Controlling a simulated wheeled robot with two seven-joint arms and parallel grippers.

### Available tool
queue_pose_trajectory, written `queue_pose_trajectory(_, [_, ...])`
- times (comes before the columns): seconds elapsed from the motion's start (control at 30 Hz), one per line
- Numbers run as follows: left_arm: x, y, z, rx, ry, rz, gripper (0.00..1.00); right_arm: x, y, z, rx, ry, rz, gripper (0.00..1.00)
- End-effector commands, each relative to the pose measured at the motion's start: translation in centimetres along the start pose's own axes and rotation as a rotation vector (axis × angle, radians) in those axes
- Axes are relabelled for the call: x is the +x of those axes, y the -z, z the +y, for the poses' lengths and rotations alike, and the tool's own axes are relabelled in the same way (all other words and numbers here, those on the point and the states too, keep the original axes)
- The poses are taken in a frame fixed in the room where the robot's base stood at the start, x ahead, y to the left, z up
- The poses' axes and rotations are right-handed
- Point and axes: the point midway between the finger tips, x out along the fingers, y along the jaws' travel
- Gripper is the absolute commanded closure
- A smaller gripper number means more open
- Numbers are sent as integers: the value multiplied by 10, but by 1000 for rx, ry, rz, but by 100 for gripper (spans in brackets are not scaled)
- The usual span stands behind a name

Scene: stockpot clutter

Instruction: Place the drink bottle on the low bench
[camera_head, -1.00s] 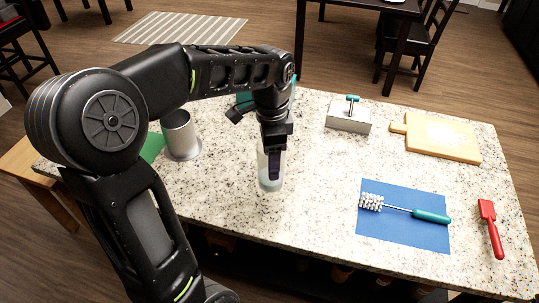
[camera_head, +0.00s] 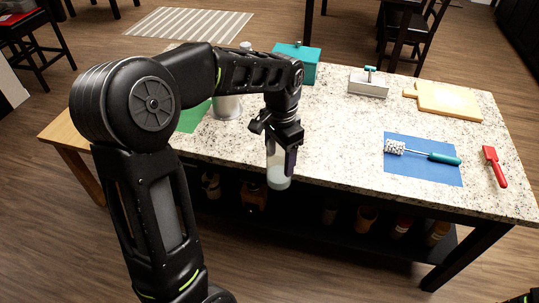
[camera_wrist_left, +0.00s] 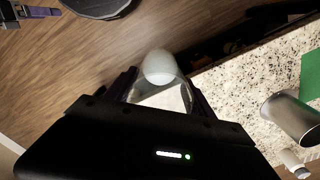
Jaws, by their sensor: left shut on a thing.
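The drink bottle (camera_head: 279,178), clear with a pale bottom, is held upright in my left gripper (camera_head: 281,155), which is shut on it. In the head view it overlaps the counter's front edge. In the left wrist view the bottle (camera_wrist_left: 159,69) sits between the fingers, with wood floor behind it and the counter to the right. The low bench (camera_head: 62,137), light wood, stands left of the counter, partly hidden by my left arm. Part of what looks like my right gripper (camera_wrist_left: 38,12) shows in the wrist view's top left corner; its opening is unclear.
The granite counter (camera_head: 340,150) bears a metal cylinder (camera_head: 227,106) near a green mat (camera_head: 194,117), a teal box (camera_head: 300,62), a grey box (camera_head: 368,87), a cutting board (camera_head: 448,100), a brush (camera_head: 430,154) on a blue mat and a red tool (camera_head: 494,166). Its front middle is clear.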

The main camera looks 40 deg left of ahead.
Motion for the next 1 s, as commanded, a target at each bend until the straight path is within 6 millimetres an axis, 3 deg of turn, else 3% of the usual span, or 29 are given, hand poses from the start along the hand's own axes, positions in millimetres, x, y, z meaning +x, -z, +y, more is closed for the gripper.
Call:
queue_pose_trajectory(0.27, [62, 40, 19, -252, 5, -8, 87, 0, 0, 0, 0, 0, 0, 12])
queue_pose_trajectory(0.4, [106, 57, 41, -346, 7, -7, 87, 0, 0, 0, 0, 0, 0, 12])
queue_pose_trajectory(0.6, [164, 63, 81, -384, 2, -3, 87, 0, 0, 0, 0, 0, 0, 12])
queue_pose_trajectory(0.77, [181, 62, 94, -380, -2, 2, 87, 0, 0, 0, 0, 0, 0, 12])
queue_pose_trajectory(1.0, [182, 62, 95, -380, -2, 3, 87, 0, 0, 0, 0, 0, 0, 12])
